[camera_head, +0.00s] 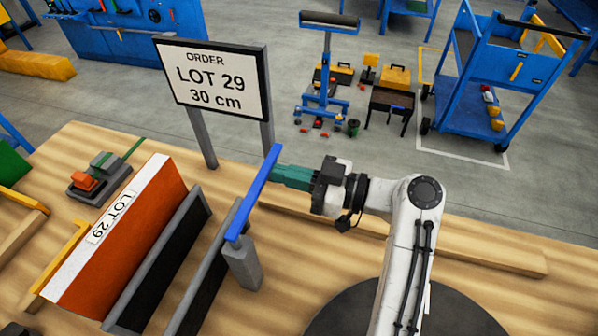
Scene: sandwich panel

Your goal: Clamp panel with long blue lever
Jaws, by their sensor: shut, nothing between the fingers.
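The long blue lever (256,192) slants up from a grey post (243,264) on the wooden bench. My gripper (276,174) is shut, with its green fingers pointing left. Its fingertips are at the upper part of the lever, on its right side; I cannot tell whether they touch it. The panel (143,244), orange-red with a white top edge and a LOT 29 label, stands on edge at the left. Two grey plates with dark faces (160,262) (196,290) stand to the right of the panel, and a gap shows between the panel and the nearer plate.
An order sign (213,80) reading LOT 29, 30 cm stands behind the lever. A small device with orange and green parts (98,178) sits at the bench's left. A wooden strip (450,242) lies along the back edge. Blue carts (500,75) stand on the floor beyond.

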